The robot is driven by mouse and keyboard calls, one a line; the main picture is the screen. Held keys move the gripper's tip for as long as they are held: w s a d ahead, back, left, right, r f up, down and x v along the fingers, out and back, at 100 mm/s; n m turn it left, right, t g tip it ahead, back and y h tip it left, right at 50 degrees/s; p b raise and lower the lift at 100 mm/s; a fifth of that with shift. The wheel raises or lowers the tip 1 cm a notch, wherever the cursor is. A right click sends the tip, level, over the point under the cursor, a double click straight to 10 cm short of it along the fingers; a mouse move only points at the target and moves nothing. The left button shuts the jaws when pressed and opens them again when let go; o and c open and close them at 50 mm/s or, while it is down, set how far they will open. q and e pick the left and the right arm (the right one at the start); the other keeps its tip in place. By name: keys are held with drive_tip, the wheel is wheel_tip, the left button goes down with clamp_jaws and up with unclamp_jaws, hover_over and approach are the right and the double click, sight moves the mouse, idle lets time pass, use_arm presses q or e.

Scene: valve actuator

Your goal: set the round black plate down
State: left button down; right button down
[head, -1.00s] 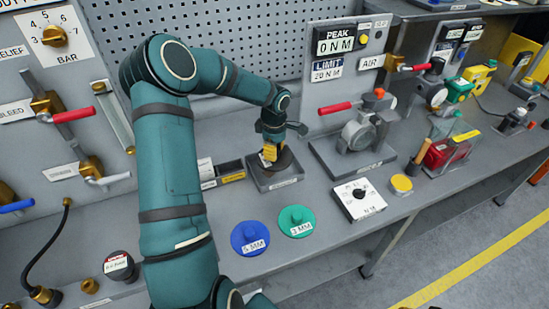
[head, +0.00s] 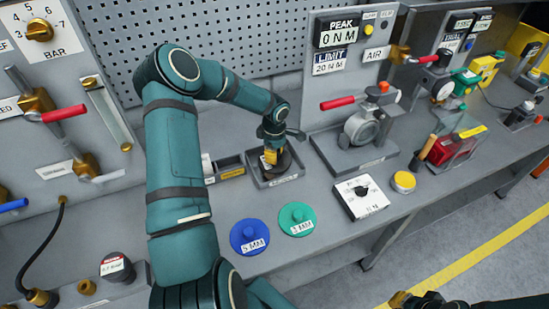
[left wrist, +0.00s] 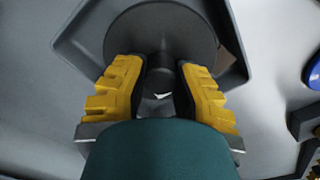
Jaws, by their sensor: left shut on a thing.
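The round black plate (head: 285,165) is in or just over a square grey tray (head: 298,181) on the bench. My left gripper (head: 271,157) comes down from above and is shut on the plate's upright knob. In the left wrist view the yellow fingers (left wrist: 160,78) stand on either side of the knob, and the plate (left wrist: 185,28) lies within the tray walls (left wrist: 232,25). I cannot tell whether the plate touches the tray floor. My right gripper (head: 402,299) shows partly at the bottom edge, its jaws unclear.
A blue disc (head: 249,237) and a green disc (head: 298,219) lie in front of the tray. A small divided box (head: 230,170) stands to its left.

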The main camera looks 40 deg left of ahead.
use_arm(q)
wheel_tip(320, 180, down, 2)
drive_tip(key=shift+w+f, duration=0.1)
drive_tip(key=c, duration=0.7)
unclamp_jaws()
drive_tip(key=shift+c, duration=0.2)
wheel_tip(320, 180, up, 12)
drive_tip(key=shift+r, duration=0.1)
